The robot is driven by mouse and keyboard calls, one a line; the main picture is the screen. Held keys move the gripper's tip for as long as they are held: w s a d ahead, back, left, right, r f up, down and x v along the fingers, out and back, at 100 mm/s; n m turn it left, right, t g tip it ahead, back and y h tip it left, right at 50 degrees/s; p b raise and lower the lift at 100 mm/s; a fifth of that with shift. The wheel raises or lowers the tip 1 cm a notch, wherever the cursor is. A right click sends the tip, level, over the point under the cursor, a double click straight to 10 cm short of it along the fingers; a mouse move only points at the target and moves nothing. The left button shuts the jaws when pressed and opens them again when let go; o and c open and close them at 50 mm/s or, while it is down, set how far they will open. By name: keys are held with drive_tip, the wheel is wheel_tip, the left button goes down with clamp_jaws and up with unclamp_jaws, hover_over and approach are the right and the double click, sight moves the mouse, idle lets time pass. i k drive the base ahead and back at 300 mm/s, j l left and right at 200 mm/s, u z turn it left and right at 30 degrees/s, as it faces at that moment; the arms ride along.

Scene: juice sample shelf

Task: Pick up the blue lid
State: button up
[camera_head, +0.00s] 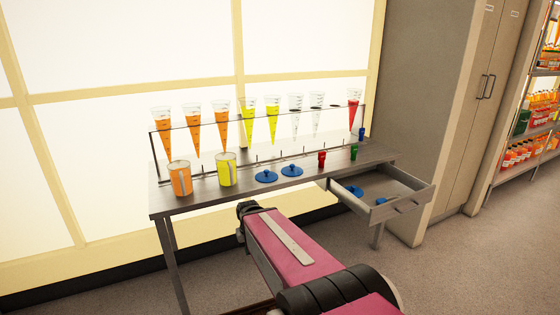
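Two blue lids with small knobs lie side by side on the grey table (215,197), the left lid (265,176) and the right lid (291,170). Both are in full view near the table's front edge, right of two cans. My pink arm comes up from the lower right, and its dark far end (249,208) is just in front of the table's front edge, below the lids in the picture. It is apart from both lids. My gripper itself does not show, so its fingers are hidden.
An orange can (180,178) and a yellow can (226,169) stand left of the lids. Red (322,159) and green (354,151) small items stand right. A rack of cones (273,122) runs behind. An open drawer (405,204) with blue items juts out at right.

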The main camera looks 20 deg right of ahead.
sight(353, 189)
drive_tip(key=i+j+z, duration=0.1)
drive_tip(key=z, duration=0.55)
drive_tip(key=l+z, duration=0.15)
drive_tip(key=z, duration=1.15)
drive_tip(key=j+z, duration=0.1)
drive_tip(key=j, duration=0.4)
drive_tip(key=i+j+z, duration=0.1)
drive_tip(key=j, duration=0.65)
drive_tip(key=i, duration=0.1)
